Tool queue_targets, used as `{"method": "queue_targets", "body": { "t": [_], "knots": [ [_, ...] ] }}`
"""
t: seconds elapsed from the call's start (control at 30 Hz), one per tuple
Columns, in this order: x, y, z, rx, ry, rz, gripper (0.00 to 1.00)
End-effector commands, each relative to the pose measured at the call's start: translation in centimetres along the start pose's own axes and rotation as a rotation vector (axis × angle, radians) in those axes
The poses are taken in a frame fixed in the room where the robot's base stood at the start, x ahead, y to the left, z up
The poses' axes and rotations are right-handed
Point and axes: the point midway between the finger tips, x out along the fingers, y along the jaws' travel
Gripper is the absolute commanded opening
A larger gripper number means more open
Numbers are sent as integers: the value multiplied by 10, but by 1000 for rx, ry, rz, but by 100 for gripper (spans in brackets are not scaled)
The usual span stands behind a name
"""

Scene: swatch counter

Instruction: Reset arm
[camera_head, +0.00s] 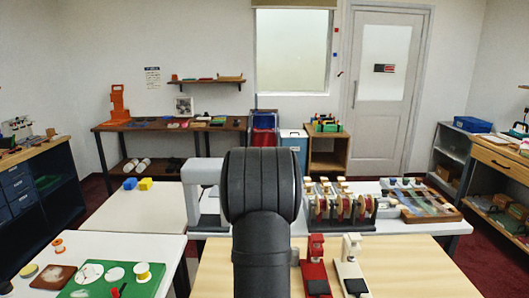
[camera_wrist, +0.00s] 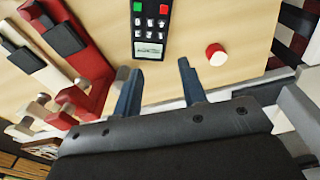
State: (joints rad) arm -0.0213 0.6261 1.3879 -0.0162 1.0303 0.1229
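My gripper (camera_wrist: 160,66) shows in the wrist view with its two blue-grey fingers spread apart and nothing between them. The light wooden tabletop lies beyond the fingertips. A dark keypad device (camera_wrist: 152,28) with green and red buttons lies just beyond the gap. In the head view my black arm stands upright in the middle, and my gripper is hidden there.
A red press-like device (camera_head: 315,268) and a white one (camera_head: 350,266) stand on the front table, right of my arm. A small red-topped cylinder (camera_wrist: 216,54) is right of the fingers. A rack of spools (camera_head: 338,205) stands behind. The table's right part is clear.

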Motion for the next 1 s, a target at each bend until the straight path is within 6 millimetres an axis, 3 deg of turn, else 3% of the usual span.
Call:
{"method": "queue_targets", "body": {
  "t": [0.2,0.4,0.83,1.0],
  "knots": [
    [2,43,1,115,-1,13,38],
    [3,67,3,182,-1,20,38],
    [3,75,3,205,-1,22,38],
    [3,75,3,205,-1,22,72]
  ]
}}
